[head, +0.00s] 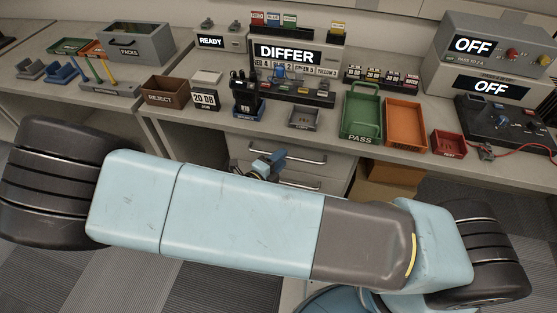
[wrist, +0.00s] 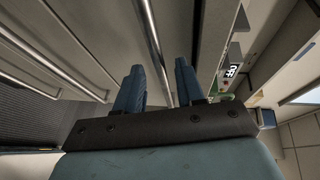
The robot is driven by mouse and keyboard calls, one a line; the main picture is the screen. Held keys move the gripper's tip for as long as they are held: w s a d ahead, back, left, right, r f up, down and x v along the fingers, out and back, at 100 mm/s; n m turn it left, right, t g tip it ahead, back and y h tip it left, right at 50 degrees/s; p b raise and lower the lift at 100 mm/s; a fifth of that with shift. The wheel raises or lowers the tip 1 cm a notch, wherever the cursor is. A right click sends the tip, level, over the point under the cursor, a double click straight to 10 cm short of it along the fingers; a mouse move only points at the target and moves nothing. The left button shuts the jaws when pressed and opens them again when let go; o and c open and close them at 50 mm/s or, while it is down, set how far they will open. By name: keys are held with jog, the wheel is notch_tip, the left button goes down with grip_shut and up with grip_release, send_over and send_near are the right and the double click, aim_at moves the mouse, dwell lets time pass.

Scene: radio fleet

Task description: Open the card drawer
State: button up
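A grey drawer unit sits under the workbench, partly hidden by my arm. Its upper drawer (head: 318,170) has a bar handle (head: 300,159), and a lower bar handle (head: 300,185) shows beneath. Both drawers look closed; I see no label marking the card drawer. My gripper (head: 270,163) is at the left end of the upper handle. In the wrist view my gripper (wrist: 160,75) is open, its two blue fingers apart. A metal bar handle (wrist: 157,45) runs through the gap between them; I cannot tell whether it lies between the fingertips or just beyond.
The bench above holds a black device (head: 245,97), a grey tray (head: 304,118), a green PASS tray (head: 361,115), an orange tray (head: 405,125) and a brown REJECT bin (head: 165,93). A second bar handle (wrist: 55,60) crosses the wrist view's left side.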

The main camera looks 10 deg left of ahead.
jog(key=c, duration=0.7)
grip_shut()
